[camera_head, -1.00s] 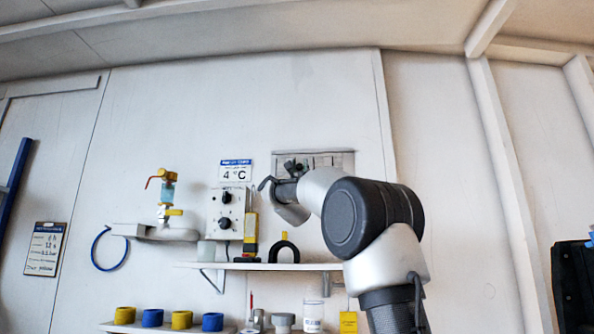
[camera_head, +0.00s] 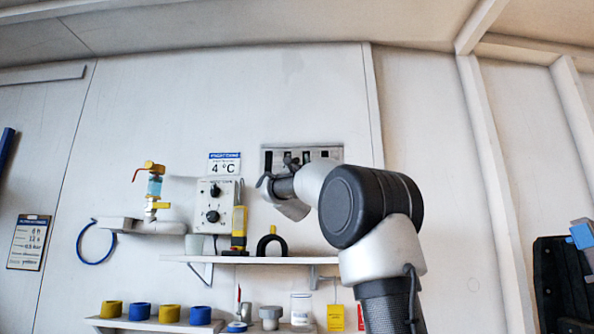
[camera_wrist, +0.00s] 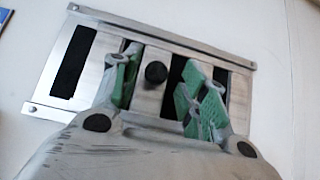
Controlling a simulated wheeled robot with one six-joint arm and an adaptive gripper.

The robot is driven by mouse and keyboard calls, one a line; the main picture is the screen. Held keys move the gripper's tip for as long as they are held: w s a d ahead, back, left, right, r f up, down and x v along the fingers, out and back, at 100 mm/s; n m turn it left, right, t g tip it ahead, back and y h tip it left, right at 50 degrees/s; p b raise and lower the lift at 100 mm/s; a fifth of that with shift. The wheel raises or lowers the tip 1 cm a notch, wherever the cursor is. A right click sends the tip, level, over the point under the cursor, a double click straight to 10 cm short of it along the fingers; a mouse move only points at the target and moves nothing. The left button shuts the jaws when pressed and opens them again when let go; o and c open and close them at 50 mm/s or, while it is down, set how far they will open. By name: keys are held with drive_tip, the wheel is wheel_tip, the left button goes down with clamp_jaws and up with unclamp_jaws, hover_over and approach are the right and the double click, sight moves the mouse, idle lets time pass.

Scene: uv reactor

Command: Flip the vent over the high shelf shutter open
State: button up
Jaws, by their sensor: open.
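The vent (camera_head: 333,153) is a metal plate high on the wall, above the shelf, with dark slots showing. In the wrist view the vent (camera_wrist: 60,112) fills the upper middle, with a wide black slot at its left and more dark gaps behind my fingers. A round black knob (camera_wrist: 156,72) sits on its slide. My gripper (camera_wrist: 158,80) is open, its green-padded fingers on either side of the knob, with a gap on each side. In the head view my gripper (camera_head: 285,163) is in front of the vent's lower left, partly hidden by my arm.
Below are a shelf (camera_head: 245,260) with a black arch-shaped item (camera_head: 271,243) and a yellow-black tool (camera_head: 239,228). A control box (camera_head: 213,203) and a valve assembly (camera_head: 154,190) are to the left. The wall right of the vent is bare.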

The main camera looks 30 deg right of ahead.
drive_tip(key=v, duration=1.1)
drive_tip(key=shift+s+a+f, duration=0.1)
drive_tip(key=shift+f, duration=0.05)
